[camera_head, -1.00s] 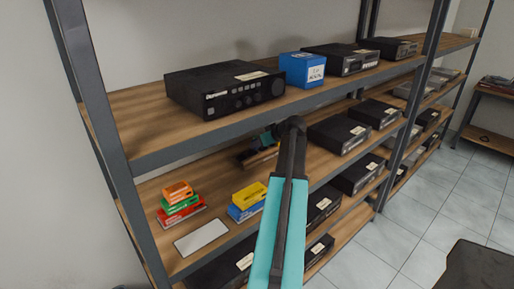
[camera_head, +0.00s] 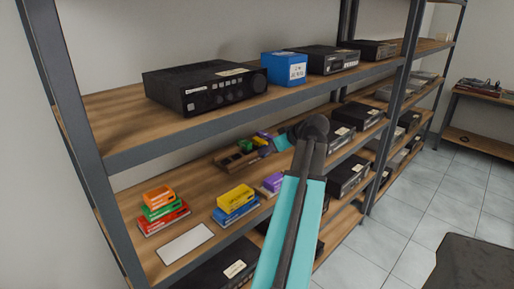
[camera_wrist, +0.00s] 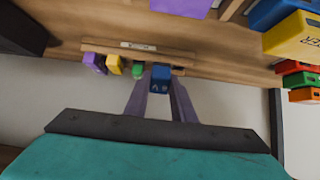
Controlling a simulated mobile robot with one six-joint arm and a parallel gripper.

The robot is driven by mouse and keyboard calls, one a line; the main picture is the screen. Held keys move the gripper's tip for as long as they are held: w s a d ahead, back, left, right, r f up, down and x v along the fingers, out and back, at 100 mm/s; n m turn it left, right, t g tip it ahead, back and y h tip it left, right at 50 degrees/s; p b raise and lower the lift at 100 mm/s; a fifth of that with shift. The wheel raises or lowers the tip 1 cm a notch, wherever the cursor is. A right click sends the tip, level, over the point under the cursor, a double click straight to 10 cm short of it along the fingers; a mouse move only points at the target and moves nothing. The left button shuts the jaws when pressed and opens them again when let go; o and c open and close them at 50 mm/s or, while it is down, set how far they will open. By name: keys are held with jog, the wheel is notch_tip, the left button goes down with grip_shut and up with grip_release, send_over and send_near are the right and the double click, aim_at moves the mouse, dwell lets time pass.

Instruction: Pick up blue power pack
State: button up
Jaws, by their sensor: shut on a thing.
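The blue power pack (camera_wrist: 160,77) is a small blue block between the two grey fingertips of my gripper (camera_wrist: 160,84) in the wrist view. My gripper is shut on it, in front of a wooden holder (camera_wrist: 120,52). Several small packs stand in the holder: a purple pack (camera_wrist: 96,62), a yellow pack (camera_wrist: 114,65) and a green pack (camera_wrist: 137,69). In the head view, the wooden holder (camera_head: 232,159) sits at the back of the middle shelf, with my teal gripper (camera_head: 283,143) to its right. The held pack cannot be made out there.
Stacked coloured boxes (camera_head: 236,200) and a white card (camera_head: 186,243) lie on the middle shelf. A black amplifier (camera_head: 205,88) and a large blue box (camera_head: 284,69) stand on the shelf above. Black units (camera_head: 349,175) fill the right. Shelf edges and a post (camera_head: 70,150) bound the space.

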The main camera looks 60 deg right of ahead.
jog(key=s+a+r+g+y+b, duration=0.1)
jog(key=s+a+r+g+b, duration=0.1)
jog(key=s+g, duration=0.3)
jog(key=shift+s+a+g+y, duration=0.3)
jog(key=shift+s+a+y, duration=0.15)
jog(key=shift+s, duration=1.4)
